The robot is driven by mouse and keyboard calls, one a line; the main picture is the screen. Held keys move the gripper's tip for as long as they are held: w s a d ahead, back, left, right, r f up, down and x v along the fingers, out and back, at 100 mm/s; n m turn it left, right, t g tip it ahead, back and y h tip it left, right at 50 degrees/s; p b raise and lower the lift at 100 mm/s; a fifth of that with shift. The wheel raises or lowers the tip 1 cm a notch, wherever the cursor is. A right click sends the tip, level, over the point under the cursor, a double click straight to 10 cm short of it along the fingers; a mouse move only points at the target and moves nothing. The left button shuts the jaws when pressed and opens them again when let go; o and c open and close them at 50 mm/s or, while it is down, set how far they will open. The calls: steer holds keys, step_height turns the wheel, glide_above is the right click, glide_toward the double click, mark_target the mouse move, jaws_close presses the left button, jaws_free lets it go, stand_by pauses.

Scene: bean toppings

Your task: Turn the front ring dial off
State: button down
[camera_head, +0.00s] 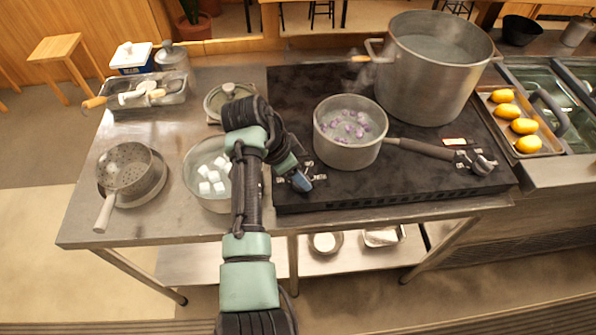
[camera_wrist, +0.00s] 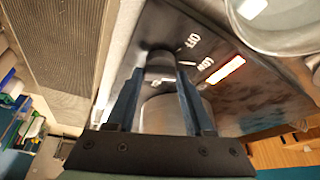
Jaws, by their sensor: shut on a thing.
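My gripper (camera_head: 302,184) is at the front left corner of the black stove top (camera_head: 300,90). In the wrist view my gripper (camera_wrist: 160,84) has its two blue fingers on either side of a dark dial (camera_wrist: 160,62) and is shut on it. White lettering reading OFF (camera_wrist: 188,41) is beside the dial, with another label (camera_wrist: 205,63) below it. A lit orange-red indicator (camera_wrist: 227,70) shows to the right of the labels. In the head view my gripper mostly hides this dial. A second dial (camera_head: 482,164) is at the stove's front right.
A saucepan (camera_head: 345,152) with purple pieces stands on the stove, its handle pointing right. A large pot (camera_head: 430,95) stands behind it. A bowl of white cubes (camera_head: 195,192) is just left of my arm. A strainer (camera_head: 122,172) lies further left. Lemons (camera_head: 523,126) lie on a right tray.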

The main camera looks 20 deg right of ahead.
steer(key=shift+r+n+p, duration=0.15)
steer(key=shift+n+p, duration=0.15)
steer(key=shift+p, duration=0.05)
steer(key=n+p, duration=0.1)
steer(key=n+t+p, duration=0.1)
steer(key=shift+s+d+r+n+p, duration=0.1)
steer(key=shift+s+n+p, duration=0.05)
steer(key=shift+n+p, duration=0.25)
steer(key=n+t+p, duration=0.1)
steer(key=n+p, duration=0.1)
steer(key=n+t+y+p, duration=0.1)
steer(key=n, duration=0.2)
steer(key=shift+s+d+y+p, duration=0.1)
steer(key=shift+y+p, duration=0.2)
steer(key=shift+p, duration=0.05)
steer(key=shift+n, duration=0.3)
steer(key=shift+c, duration=1.4)
jaws_free()
steer(key=shift+f, duration=0.2)
steer(key=shift+r, duration=0.1)
steer(key=v, duration=1.2)
steer(key=shift+r+b, duration=0.35)
steer(key=shift+b, duration=0.05)
steer(key=shift+s, duration=0.1)
